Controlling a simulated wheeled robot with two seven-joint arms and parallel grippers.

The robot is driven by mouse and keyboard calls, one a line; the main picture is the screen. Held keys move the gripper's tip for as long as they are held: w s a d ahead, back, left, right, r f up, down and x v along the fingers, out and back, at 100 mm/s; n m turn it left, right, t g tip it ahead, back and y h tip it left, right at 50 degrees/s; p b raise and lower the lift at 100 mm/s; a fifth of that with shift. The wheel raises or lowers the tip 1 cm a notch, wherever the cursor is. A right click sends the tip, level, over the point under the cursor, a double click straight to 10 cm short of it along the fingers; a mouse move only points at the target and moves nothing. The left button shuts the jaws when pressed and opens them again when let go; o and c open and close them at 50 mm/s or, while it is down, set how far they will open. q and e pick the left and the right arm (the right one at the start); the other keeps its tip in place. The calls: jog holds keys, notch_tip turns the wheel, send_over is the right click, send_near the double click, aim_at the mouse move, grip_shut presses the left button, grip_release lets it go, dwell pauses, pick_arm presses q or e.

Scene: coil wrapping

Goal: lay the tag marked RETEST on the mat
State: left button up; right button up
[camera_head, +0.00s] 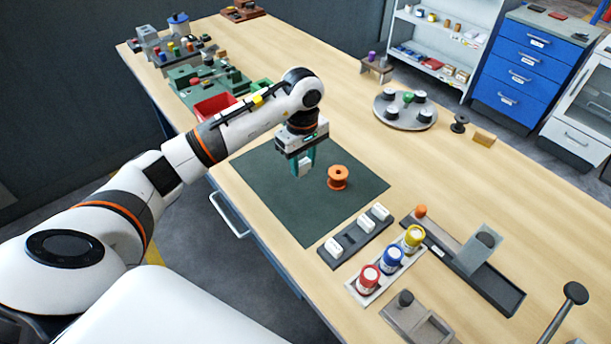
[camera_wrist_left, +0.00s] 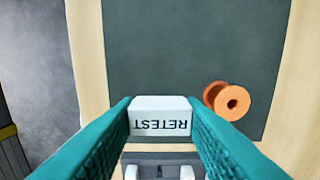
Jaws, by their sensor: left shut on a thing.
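My left gripper (camera_head: 303,172) is over the dark green mat (camera_head: 268,202) and is shut on a white tag. In the left wrist view the tag marked RETEST (camera_wrist_left: 160,117) sits between the two teal fingers, its lettering upside down. In the head view the tag (camera_head: 304,168) shows as a small white block at the fingertips. It appears to be held above the mat, though the exact height cannot be told. The mat also fills much of the left wrist view (camera_wrist_left: 190,50). My right gripper is not in view.
An orange spool (camera_head: 338,178) stands on the mat, right of the gripper. A dark tag rack (camera_head: 355,238) with white tags is at the mat's near right edge. The mat's near left part is clear.

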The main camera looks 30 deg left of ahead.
pick_arm(q)
notch_tip(320, 180, down, 8)
jog(key=shift+r+p, duration=0.1)
jog(key=shift+p, duration=1)
jog(key=shift+f, duration=0.3)
jog(key=shift+f, duration=0.1)
jog(key=shift+f+b, duration=0.15)
jog(key=shift+b, duration=0.15)
jog(key=o, duration=1)
jog(key=shift+c, duration=0.2)
